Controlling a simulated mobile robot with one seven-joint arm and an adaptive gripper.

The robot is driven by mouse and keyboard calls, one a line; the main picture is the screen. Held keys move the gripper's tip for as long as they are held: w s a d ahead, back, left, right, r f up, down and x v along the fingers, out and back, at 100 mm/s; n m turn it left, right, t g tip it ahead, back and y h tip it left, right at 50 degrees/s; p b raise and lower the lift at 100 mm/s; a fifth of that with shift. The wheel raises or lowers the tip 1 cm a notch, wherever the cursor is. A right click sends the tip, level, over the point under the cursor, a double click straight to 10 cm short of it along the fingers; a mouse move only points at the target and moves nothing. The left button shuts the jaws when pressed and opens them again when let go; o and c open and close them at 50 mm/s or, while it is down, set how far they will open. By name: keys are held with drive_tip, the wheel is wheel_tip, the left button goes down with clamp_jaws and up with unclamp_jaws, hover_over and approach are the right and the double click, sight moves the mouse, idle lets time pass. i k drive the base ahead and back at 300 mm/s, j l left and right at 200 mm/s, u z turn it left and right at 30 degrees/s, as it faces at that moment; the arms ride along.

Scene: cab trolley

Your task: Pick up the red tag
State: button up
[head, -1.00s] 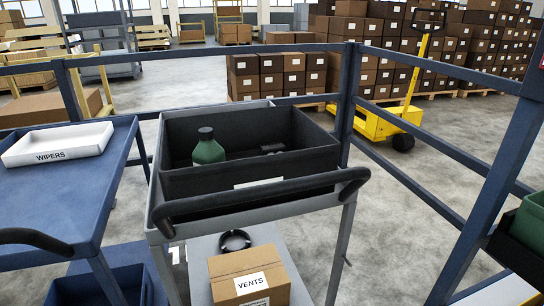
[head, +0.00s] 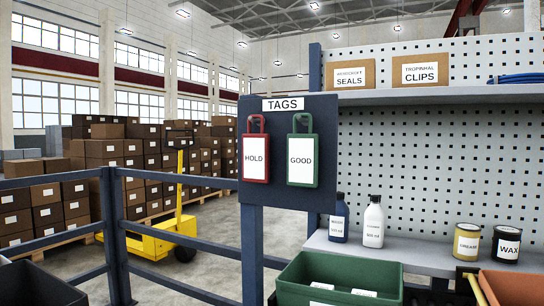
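The red tag (head: 256,170) hangs on the dark board headed TAGS (head: 283,104) in the head view. It has a red frame and loop handle and a white face reading HOLD. A green tag (head: 302,174) reading GOOD hangs just right of it. The two are apart. My gripper is not in view.
A blue rail (head: 180,175) runs left of the board. Right stands a pegboard with a shelf (head: 420,262) holding two bottles and two tins, one marked WAX (head: 506,243). A green bin (head: 340,278) and an orange bin (head: 512,286) are in front. A yellow pallet truck (head: 160,238) stands behind the rail.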

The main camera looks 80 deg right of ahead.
sight(256, 147)
drive_tip(key=z, duration=2)
drive_tip(key=j+z, duration=0.2)
drive_tip(key=z, duration=0.15)
drive_tip(key=j+z, duration=0.2)
drive_tip(key=z, duration=0.15)
drive_tip(key=i, duration=0.05)
